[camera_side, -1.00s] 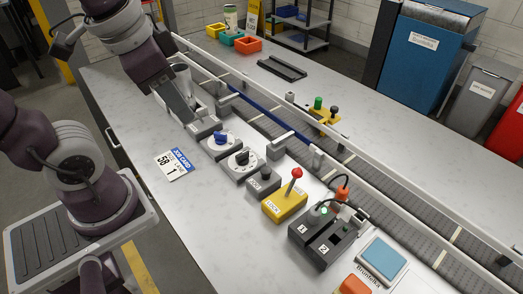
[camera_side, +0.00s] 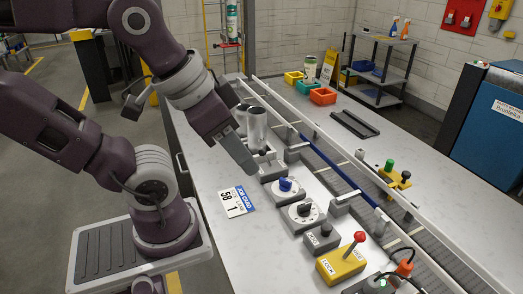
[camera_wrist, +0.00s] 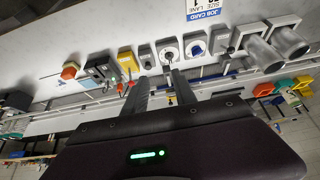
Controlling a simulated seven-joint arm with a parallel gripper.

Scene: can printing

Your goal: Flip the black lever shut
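A small grey unit (camera_side: 271,167) with a dark knob or lever on top (camera_side: 263,152) stands beside the metal cans, partly behind my gripper. It may bear the black lever; I cannot tell its position. My gripper (camera_side: 246,168) points down just left of this unit in the side view, with no visible contact. In the wrist view my gripper (camera_wrist: 160,88) has its two fingers apart with nothing between them. Other black controls are the pointer on a white dial (camera_side: 304,210) and the knob on a dark grey box marked JOG (camera_side: 322,238).
Metal cans (camera_side: 256,125) stand close behind my gripper. A blue-knobbed dial (camera_side: 286,186) and a yellow LOCK box (camera_side: 341,265) with a red-ball lever (camera_side: 360,237) line the conveyor (camera_side: 375,215).

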